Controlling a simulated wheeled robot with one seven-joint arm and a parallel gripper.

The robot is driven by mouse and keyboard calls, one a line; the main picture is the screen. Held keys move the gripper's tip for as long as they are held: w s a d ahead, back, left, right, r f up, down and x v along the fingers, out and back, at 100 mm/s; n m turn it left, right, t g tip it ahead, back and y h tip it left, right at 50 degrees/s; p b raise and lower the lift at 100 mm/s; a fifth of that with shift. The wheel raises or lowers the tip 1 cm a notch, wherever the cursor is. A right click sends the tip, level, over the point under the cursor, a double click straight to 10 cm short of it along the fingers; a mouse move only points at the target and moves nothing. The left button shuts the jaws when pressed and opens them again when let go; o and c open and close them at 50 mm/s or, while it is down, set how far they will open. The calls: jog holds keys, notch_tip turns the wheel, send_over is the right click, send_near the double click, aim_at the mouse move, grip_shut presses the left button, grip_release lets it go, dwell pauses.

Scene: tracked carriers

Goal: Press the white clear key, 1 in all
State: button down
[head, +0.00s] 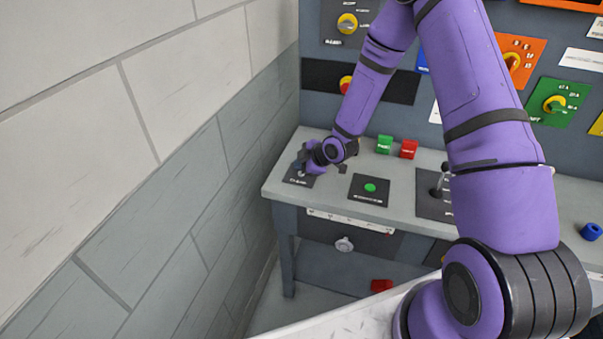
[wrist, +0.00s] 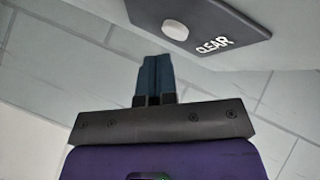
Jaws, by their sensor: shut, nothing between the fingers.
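The white clear key (wrist: 175,30) is a round button on a dark plate (wrist: 235,22) marked CLEAR, in the wrist view. In the head view the dark plate (head: 297,181) lies at the left end of the bench, and my gripper hides the key there. My gripper (wrist: 155,62) is shut and empty. In the wrist view its fingertips appear just below the key in the picture, with a gap between them. In the head view my gripper (head: 300,168) is over the plate.
A green button (head: 370,187) on a dark plate sits to the right on the grey bench (head: 325,197). Green (head: 384,144) and red (head: 408,149) blocks stand behind it. A lever (head: 440,182) is further right. A brick wall (head: 170,160) runs close on the left.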

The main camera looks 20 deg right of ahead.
jog(key=shift+f, duration=0.15)
jog(key=shift+f, duration=0.3)
jog(key=shift+f, duration=0.4)
dwell(0.9)
jog(key=shift+r, duration=0.85)
jog(key=shift+r, duration=2.5)
